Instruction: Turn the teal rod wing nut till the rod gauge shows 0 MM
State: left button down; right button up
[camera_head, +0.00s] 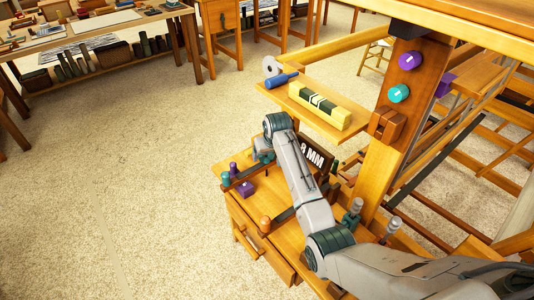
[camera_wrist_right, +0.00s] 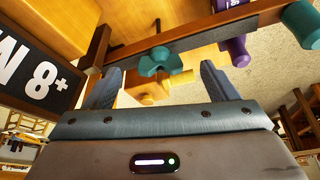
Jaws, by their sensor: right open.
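The teal wing nut (camera_wrist_right: 160,62) sits on a dark rod bar (camera_wrist_right: 205,32) in the right wrist view. My right gripper (camera_wrist_right: 159,82) is open, with one finger on each side of the nut; I cannot tell whether either finger touches it. The rod gauge (camera_head: 313,155) reads 8 MM in the head view, partly hidden by my right arm. In the head view the arm hides the nut. My left gripper is not in view.
A purple peg (camera_wrist_right: 235,50) and a teal peg (camera_wrist_right: 300,24) stand along the bar. A shelf (camera_head: 292,98) with a blue tool and yellow box is above. Teal (camera_head: 398,92) and purple (camera_head: 411,60) dials are on the post.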

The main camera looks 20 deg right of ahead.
aim_at(267, 160)
jog(key=shift+w+f, duration=1)
jog(key=shift+w, duration=0.1)
jog(key=shift+w+f, duration=0.1)
jog(key=shift+f, duration=0.15)
jog(key=shift+w+f, duration=0.1)
jog(key=shift+f, duration=0.1)
jog(key=c, duration=1)
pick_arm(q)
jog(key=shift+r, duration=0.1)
